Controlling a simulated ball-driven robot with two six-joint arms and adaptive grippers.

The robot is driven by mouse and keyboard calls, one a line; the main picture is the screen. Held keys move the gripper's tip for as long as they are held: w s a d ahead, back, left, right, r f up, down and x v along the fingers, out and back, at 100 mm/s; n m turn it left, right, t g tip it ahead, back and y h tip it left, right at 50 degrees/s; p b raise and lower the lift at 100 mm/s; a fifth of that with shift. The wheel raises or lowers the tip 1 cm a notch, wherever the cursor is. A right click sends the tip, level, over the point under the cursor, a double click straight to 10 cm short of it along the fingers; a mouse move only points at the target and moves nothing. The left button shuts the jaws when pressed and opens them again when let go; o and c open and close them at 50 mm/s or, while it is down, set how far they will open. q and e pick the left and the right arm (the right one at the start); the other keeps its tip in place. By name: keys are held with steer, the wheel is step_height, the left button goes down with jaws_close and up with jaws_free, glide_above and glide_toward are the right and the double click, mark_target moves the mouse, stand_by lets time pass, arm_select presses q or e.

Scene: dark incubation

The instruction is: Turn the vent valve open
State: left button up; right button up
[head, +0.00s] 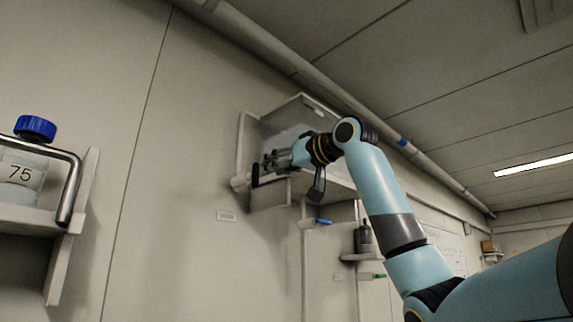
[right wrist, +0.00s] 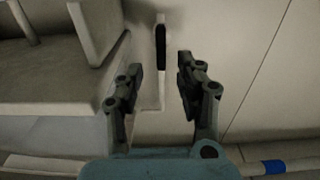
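A dark lever (head: 255,174), which I take for the vent valve's handle, stands at the end of a white pipe stub (head: 239,182) by the wall shelf. In the right wrist view the lever (right wrist: 161,46) is upright, black above and white below. My right gripper (head: 272,160) is close to the lever in the head view. In the right wrist view my right gripper (right wrist: 160,72) is open, with the lever centred in the gap just past its fingertips. I see no contact. My left gripper is out of view.
A wall shelf (head: 295,104) surrounds my right gripper closely. Below are a blue-handled valve (head: 323,222) and a green-handled one (head: 379,276). A small label (head: 226,216) is on the wall. At left, a blue-capped bottle (head: 36,128) stands behind a metal rail (head: 72,190).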

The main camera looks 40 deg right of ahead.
steer(key=shift+s, duration=2.1)
steer(key=shift+d, duration=0.1)
